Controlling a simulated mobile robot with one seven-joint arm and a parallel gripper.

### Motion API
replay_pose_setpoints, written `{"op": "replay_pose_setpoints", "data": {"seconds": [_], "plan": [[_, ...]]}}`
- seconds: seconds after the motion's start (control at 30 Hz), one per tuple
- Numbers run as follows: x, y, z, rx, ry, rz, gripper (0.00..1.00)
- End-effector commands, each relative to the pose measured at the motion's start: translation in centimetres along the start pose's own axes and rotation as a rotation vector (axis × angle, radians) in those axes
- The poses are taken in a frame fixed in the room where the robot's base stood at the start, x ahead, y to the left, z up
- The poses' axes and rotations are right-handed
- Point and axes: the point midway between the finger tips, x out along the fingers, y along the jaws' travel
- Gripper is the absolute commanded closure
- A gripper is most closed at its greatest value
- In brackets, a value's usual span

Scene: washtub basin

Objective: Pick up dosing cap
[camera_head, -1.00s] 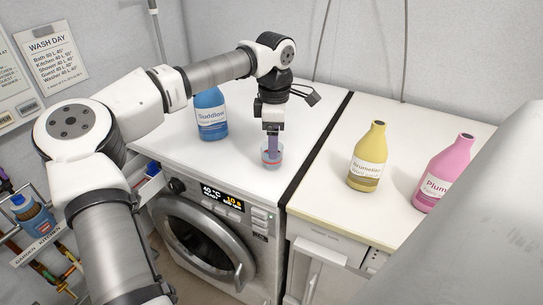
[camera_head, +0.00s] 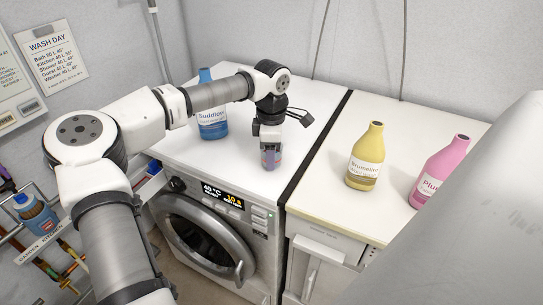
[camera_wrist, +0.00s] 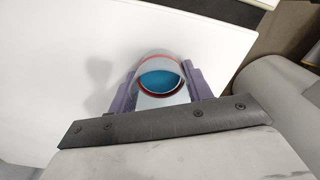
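The dosing cap (camera_wrist: 160,76) is a clear round cup with a reddish rim and blue inside, seen from above in the wrist view. It stands on the white top of the washing machine (camera_head: 222,158). My gripper (camera_head: 270,163) is lowered over the cap in the head view, and its purple fingers largely hide the cap there. In the wrist view one finger is on each side of the cap, very close to its wall. I cannot tell whether the fingers press on it.
A blue bottle (camera_head: 213,122) stands behind and left of my gripper. On the neighbouring cream-edged cabinet top (camera_head: 325,185) stand a yellow bottle (camera_head: 366,158) and a pink bottle (camera_head: 441,172). A dark gap separates the two tops. The surface around the cap is clear.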

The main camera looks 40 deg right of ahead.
Motion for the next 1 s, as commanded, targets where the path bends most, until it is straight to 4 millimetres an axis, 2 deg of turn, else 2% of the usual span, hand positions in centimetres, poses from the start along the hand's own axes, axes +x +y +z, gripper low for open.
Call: {"op": "replay_pose_setpoints", "data": {"seconds": [0.1,0.37,0.57,0.77,1.0], "plan": [[0.0,0.0,0.0,0.000,0.000,0.000,0.72],[-0.1,0.0,0.0,0.000,0.000,0.000,0.72],[-1.1,0.0,0.0,-0.001,0.001,0.001,0.72],[-4.6,0.1,0.0,-0.002,0.001,0.004,0.72],[-11.7,0.1,0.1,-0.001,0.000,0.004,0.72]]}}
